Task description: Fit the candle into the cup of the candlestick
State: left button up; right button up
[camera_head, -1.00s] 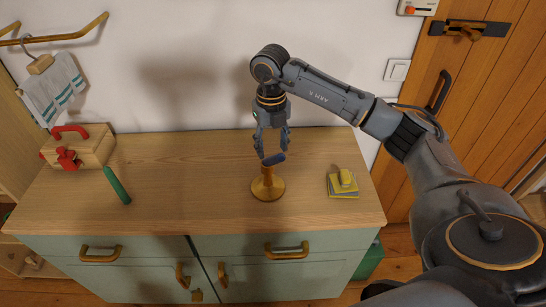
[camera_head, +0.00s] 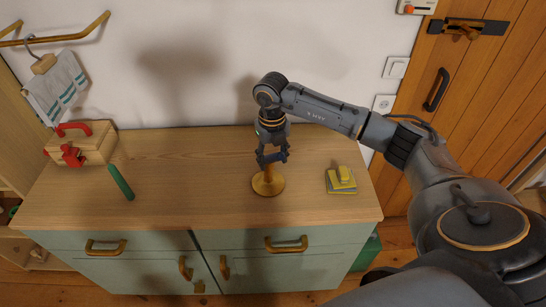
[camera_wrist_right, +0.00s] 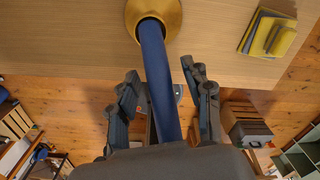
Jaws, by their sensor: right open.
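The gold candlestick (camera_head: 268,184) stands on the wooden top of the cabinet, right of its middle. The dark blue candle (camera_wrist_right: 159,75) shows in the right wrist view, its far end at the mouth of the candlestick's cup (camera_wrist_right: 174,12). I cannot tell how deep it sits. My right gripper (camera_head: 272,158) is directly above the candlestick, pointing down, and mostly hides the candle in the head view. In the wrist view the open fingers (camera_wrist_right: 164,84) stand on either side of the candle, with gaps on both sides. My left gripper is not in view.
A yellow and blue stack (camera_head: 341,180) with a yellow block on top lies right of the candlestick. A wooden box with red parts (camera_head: 90,150) and a green stick (camera_head: 120,182) are at the left. The cabinet top (camera_head: 200,180) between is clear.

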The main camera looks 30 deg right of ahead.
jog(key=shift+f, duration=0.25)
dwell(0.3)
grip_shut()
jog(key=shift+r, duration=0.1)
